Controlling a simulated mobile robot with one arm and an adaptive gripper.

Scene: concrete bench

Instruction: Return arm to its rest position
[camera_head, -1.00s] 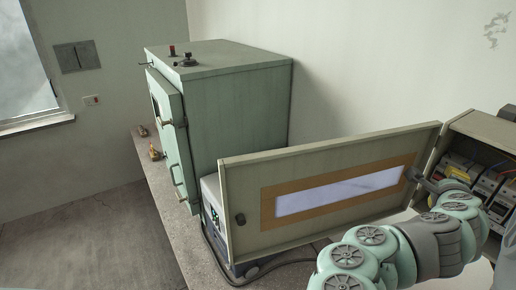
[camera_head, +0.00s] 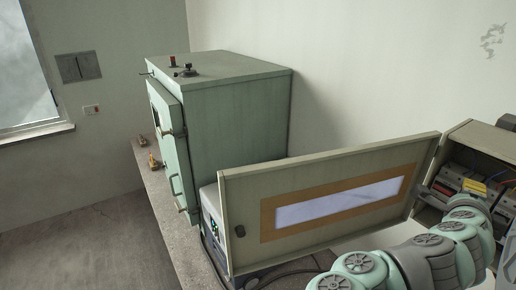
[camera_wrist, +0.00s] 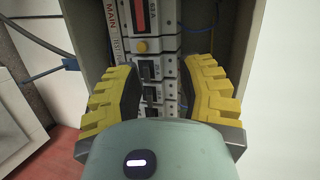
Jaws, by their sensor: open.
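My gripper (camera_wrist: 158,95) is open and empty in the wrist view, its two yellow ridged fingers apart. Between and beyond them is a column of breakers (camera_wrist: 152,70) inside an electrical box, with a label reading MAIN at its upper left. In the head view the open box (camera_head: 485,135) stands at the right edge with breakers (camera_head: 465,178) inside. My green and grey arm reaches up to it from the bottom right. I cannot tell whether the fingers touch anything.
The box's door (camera_head: 235,195) is swung wide open to the left, close beside my arm. A green cabinet (camera_head: 240,120) stands on the concrete bench (camera_head: 165,205), with small brass-coloured items (camera_head: 154,161) near its left edge. Open floor lies to the left.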

